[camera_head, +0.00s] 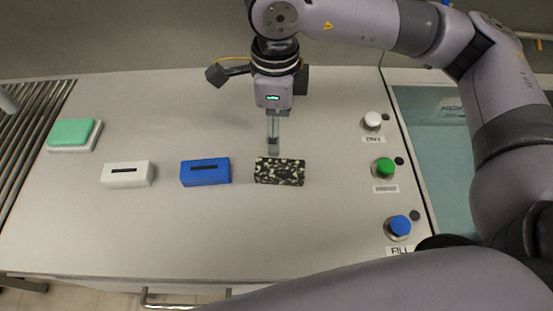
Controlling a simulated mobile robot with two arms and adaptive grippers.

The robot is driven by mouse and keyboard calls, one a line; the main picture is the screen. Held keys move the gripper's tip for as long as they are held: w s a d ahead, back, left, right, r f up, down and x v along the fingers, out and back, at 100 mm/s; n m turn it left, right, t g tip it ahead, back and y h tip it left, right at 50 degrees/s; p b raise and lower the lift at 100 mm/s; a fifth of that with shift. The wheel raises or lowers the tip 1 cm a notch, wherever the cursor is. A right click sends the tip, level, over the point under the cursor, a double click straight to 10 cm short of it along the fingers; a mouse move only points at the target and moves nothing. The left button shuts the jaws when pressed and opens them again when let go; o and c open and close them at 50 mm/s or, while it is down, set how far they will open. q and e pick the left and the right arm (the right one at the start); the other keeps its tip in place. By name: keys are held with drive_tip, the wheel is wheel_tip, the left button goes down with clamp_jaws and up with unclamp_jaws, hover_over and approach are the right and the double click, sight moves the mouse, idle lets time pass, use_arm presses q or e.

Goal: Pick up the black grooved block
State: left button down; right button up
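A black block with cream speckles (279,172) lies on the light table, at the right end of a row of three blocks. I cannot make out a groove on it. My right gripper (273,148) points down at the far edge of this block, its fingertips close to it. Whether they touch it is not clear. The fingers show as one narrow column, so their opening cannot be judged. My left gripper is not in view.
A blue block (205,173) and a white block (127,175), each with a dark slot, lie to the left. A green-topped pad (73,133) is farther left. White (372,120), green (384,168) and blue (399,226) buttons stand at the right edge. The front table area is clear.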

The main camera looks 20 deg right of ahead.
drive_tip(key=p, duration=0.2)
hover_over(280, 167)
drive_tip(key=f, duration=0.8)
drive_tip(key=shift+w+a+f, duration=0.1)
drive_tip(key=shift+a+f, duration=0.1)
drive_tip(key=shift+a, duration=0.15)
drive_tip(key=shift+f, duration=0.6)
drive_tip(key=shift+f+p, duration=0.25)
drive_tip(key=shift+p, duration=0.05)
drive_tip(key=f, duration=0.1)
drive_tip(key=f+p, duration=0.1)
drive_tip(key=f, duration=0.1)
drive_tip(key=shift+d+f+p, duration=0.3)
drive_tip(key=shift+d, duration=0.05)
drive_tip(key=shift+f, duration=0.5)
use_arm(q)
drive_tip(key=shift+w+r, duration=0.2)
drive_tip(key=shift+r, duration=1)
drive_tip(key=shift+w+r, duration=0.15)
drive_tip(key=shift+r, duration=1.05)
use_arm(e)
drive_tip(key=c, duration=1.5)
